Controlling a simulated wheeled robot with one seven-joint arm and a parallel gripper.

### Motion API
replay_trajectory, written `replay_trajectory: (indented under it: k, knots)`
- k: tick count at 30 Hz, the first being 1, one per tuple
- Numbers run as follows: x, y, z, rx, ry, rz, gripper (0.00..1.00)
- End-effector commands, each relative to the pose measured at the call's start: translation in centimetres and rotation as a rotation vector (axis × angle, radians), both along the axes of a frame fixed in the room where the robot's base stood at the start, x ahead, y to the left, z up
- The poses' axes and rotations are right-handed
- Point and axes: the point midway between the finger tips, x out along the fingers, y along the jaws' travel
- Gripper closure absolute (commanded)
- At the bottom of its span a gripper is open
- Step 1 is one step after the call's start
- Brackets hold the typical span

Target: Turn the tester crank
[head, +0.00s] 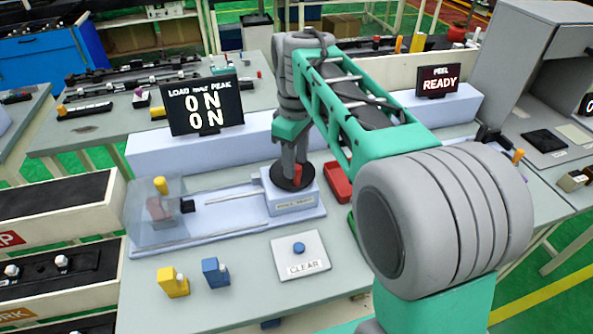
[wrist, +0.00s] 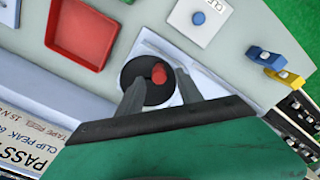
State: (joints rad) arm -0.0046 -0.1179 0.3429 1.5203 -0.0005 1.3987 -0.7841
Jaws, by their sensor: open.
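The tester (head: 292,205) is a pale bench unit with a long bed and a clear guard (head: 150,222) at its left end. Its crank is a black disc (head: 280,181) with a red knob (head: 298,174) standing up off-centre. In the wrist view the black disc (wrist: 140,88) and red knob (wrist: 158,74) show below my fingers. My gripper (head: 296,164) points down over the disc. It is open, and in the wrist view my gripper (wrist: 160,78) has one finger on each side of the knob. I cannot tell whether either finger touches it. The tester's display (head: 203,105) reads 0 N for load and peak.
A red tray (head: 337,183) lies right of the tester. A CLEAR button plate (head: 300,255), a yellow clip (head: 172,282) and a blue clip (head: 215,272) sit in front. A PEEL display (head: 438,80) reads READY. Bare tabletop lies between the clips and plate.

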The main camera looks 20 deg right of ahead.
Motion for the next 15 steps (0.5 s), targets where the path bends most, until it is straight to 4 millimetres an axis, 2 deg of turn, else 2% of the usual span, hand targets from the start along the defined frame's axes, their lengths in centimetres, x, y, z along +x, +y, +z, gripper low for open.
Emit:
replay_trajectory:
  k: [3, 6, 15]
  knots:
    - [-0.1, -0.1, -2.2, 0.0, 0.003, -0.003, 0.57]
    - [0.0, -0.1, -3.2, 0.0, 0.0, -0.003, 0.57]
    - [0.0, -0.1, -3.7, 0.0, -0.003, -0.004, 0.58]
